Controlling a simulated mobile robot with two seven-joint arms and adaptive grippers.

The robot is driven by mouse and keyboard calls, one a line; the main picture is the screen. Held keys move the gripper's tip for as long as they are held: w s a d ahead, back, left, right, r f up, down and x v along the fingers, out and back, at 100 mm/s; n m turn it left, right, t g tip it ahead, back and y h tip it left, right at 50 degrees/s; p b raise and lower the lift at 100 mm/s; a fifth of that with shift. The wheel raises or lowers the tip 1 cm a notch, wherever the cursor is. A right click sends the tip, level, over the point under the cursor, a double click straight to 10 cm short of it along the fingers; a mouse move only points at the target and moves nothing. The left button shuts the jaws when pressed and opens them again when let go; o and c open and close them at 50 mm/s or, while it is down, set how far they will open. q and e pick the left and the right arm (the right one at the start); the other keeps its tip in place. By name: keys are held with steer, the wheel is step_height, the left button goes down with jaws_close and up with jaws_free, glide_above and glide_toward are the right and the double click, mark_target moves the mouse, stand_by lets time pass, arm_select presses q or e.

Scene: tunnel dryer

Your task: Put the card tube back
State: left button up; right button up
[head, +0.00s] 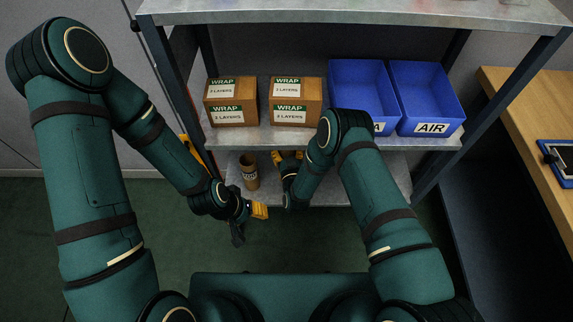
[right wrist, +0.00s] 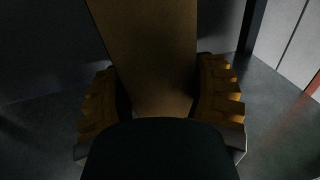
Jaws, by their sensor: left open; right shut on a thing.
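My right gripper (head: 288,157) reaches into the lower shelf, just under the upper shelf's front edge. In the right wrist view its yellow fingers (right wrist: 160,108) are shut on a long brown thing, seemingly the card tube (right wrist: 150,45), which runs up out of the picture. In the head view the held thing is largely hidden by my gripper and the shelf. A brown labelled tube (head: 249,172) stands upright on the lower shelf, left of my right gripper and apart from it. My left gripper (head: 248,222) is open and empty, in front of the lower shelf.
Brown WRAP boxes (head: 231,116) and two blue bins (head: 426,96), one marked AIR, stand on the upper shelf (head: 250,138). A wooden table (head: 520,110) stands at the right. Dark posts frame the rack.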

step_height(320, 180, down, 6)
steer(key=shift+r+b, duration=0.1)
steer(key=shift+b, duration=0.7)
steer(key=shift+f, duration=0.2)
steer(key=o, duration=1.3)
steer(key=shift+o, duration=0.2)
